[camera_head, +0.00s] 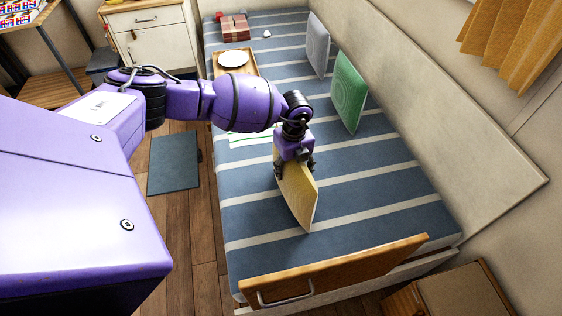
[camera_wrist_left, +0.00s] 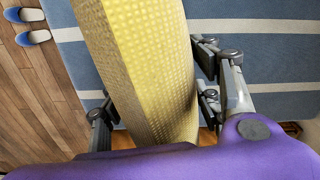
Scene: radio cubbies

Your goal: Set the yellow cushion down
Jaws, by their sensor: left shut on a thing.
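The yellow cushion (camera_head: 299,194) is a flat square pad, held on edge and tilted over the striped bed (camera_head: 358,183). My left gripper (camera_head: 294,168) is shut on its upper edge from above. In the left wrist view the cushion (camera_wrist_left: 145,65) fills the middle, between the fingers of the gripper (camera_wrist_left: 155,110). Its lower corner is close to the blue and white bedding; I cannot tell whether it touches. My right gripper is not in view.
A green cushion (camera_head: 348,92) and a grey cushion (camera_head: 317,45) lean along the wall side. A tray (camera_head: 248,71) with a plate (camera_head: 233,59) and a reddish box (camera_head: 236,28) lie farther back. A wooden footboard (camera_head: 340,268) edges the near end. Slippers (camera_wrist_left: 33,37) lie on the floor.

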